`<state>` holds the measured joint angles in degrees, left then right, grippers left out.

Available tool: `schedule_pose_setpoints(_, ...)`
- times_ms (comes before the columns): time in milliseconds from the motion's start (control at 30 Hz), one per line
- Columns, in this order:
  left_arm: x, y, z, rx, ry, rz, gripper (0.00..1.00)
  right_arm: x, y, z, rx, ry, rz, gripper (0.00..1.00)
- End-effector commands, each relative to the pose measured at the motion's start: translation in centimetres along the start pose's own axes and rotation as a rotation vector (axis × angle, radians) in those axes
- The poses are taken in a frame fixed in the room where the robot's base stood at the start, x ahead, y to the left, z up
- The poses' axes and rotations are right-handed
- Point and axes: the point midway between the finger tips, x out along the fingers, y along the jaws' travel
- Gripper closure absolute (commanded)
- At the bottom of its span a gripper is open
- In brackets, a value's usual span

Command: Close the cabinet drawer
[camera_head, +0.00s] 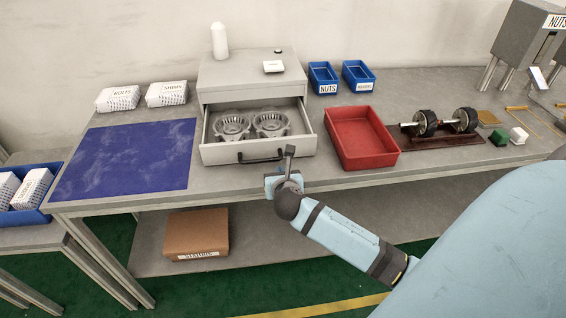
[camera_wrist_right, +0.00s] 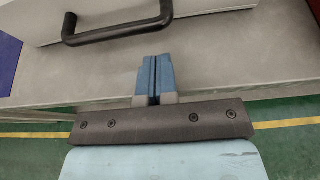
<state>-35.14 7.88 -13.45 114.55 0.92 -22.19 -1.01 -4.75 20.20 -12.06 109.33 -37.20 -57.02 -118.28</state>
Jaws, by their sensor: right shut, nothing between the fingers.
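The grey cabinet (camera_head: 252,75) stands on the workbench against the wall. Its drawer (camera_head: 226,154) is pulled open toward me and holds two round metal housings (camera_head: 251,124). A black bar handle (camera_head: 261,157) is on the drawer front; the handle also shows in the right wrist view (camera_wrist_right: 117,31). My right gripper (camera_head: 289,153) is at the bench's front edge, just right of the handle in the head view. In the right wrist view its blue fingers (camera_wrist_right: 154,75) are together and empty, apart from the handle. My left gripper is out of view.
A red tray (camera_head: 392,158) stands right of the drawer. A blue mat (camera_head: 80,187) lies to its left. Blue bins (camera_head: 323,88) stand behind the tray. Rotors on a stand (camera_head: 430,142) are farther right. A brown box (camera_head: 181,234) is on the lower shelf.

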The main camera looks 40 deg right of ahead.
Motion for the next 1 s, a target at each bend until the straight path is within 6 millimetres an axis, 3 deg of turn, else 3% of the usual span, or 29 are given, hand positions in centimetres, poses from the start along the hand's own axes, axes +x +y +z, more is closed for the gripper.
schedule_pose_setpoints(200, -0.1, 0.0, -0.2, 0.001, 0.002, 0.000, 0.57, 1.9, 0.0, 1.4, 0.002, 0.000, 0.000, 1.00)
schedule_pose_setpoints(767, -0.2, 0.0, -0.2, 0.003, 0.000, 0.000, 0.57, 2.5, 0.0, 1.8, 0.001, 0.000, 0.001, 1.00)
schedule_pose_setpoints(1000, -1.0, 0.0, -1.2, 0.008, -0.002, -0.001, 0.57, 5.4, -0.1, 3.4, -0.002, -0.003, -0.002, 1.00)
